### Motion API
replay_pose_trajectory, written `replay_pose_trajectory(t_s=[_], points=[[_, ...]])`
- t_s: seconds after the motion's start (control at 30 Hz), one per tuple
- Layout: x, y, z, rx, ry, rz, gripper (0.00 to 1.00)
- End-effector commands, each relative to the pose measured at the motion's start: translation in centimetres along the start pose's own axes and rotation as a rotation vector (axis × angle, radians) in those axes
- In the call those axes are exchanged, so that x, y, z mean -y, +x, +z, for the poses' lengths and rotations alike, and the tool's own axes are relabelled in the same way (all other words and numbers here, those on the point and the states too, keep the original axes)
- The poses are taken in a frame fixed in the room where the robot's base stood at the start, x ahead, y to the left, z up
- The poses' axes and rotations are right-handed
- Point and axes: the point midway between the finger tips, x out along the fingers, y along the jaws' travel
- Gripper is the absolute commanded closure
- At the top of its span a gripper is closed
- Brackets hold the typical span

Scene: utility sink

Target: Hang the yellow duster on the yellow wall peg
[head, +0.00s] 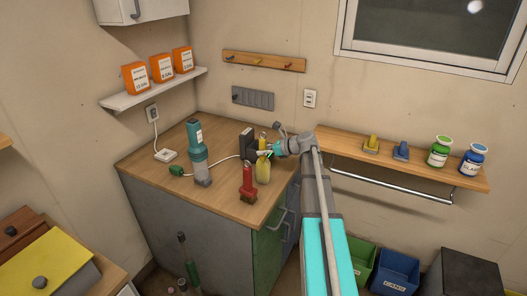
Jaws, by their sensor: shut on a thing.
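My gripper (267,152) comes in from the right and is shut on the duster's upper part. The fingers hide some of the handle. I cannot tell whether the duster's lower end touches the counter. The yellow wall peg (258,62) is the middle one on a wooden peg rail (240,58) on the back wall, above and behind my gripper.
A wooden shelf (410,162) is at right. The wall below the rail carries a grey switch strip (253,98).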

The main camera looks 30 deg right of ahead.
Motion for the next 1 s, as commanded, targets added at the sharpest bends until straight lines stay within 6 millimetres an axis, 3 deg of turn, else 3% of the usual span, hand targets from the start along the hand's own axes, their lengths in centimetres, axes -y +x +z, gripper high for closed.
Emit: replay_pose_trajectory(t_s=[0.03, 0.2, 0.67, 1.0], points=[[0.0, 0.1, -0.1, 0.000, 0.000, 0.000, 0.59], [0.0, 0.0, -0.1, 0.000, 0.000, 0.000, 0.28], [0.0, 0.0, -0.1, 0.000, 0.000, -0.001, 0.27], [0.0, -2.9, 0.0, 0.000, 0.001, -0.003, 0.27]])
